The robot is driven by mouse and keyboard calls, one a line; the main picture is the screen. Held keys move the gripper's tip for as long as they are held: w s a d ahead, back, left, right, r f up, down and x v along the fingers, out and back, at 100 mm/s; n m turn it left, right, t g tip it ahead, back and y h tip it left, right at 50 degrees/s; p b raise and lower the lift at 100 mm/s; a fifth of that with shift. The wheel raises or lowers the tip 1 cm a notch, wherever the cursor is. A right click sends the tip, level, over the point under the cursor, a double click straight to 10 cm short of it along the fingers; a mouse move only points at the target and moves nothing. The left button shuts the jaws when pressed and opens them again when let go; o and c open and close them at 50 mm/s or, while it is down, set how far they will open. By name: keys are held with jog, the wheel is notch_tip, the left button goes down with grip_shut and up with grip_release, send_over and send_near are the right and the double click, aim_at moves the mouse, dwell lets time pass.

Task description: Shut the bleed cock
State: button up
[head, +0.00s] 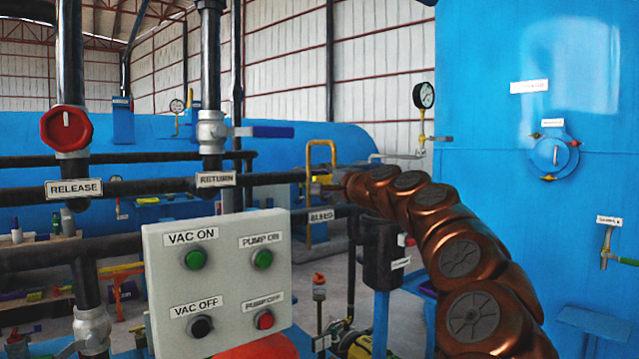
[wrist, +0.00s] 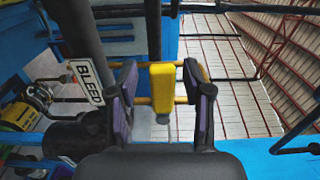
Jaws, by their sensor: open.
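The bleed cock shows in the wrist view as a stubby yellow handle (wrist: 162,90) with a small grey end below it. My gripper (wrist: 161,76) is open, with one dark finger on each side of the handle. Gaps show between the handle and both fingers; I see no contact. The white BLEED label (wrist: 87,83) is on the dark pipe just left of the fingers. The BLEED label also shows in the head view (head: 321,215), below the end of my copper arm.
A grey control box (head: 222,282) with several buttons stands left of my arm. The RELEASE valve's red knob (head: 66,129) and the RETURN valve's blue lever (head: 264,131) are farther left. A yellow rail (head: 321,146) stands behind. A blue vessel (head: 500,210) fills the right.

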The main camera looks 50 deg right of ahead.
jog(key=s+a, duration=0.2)
jog(key=s, duration=0.9)
jog(key=shift+s, duration=0.4)
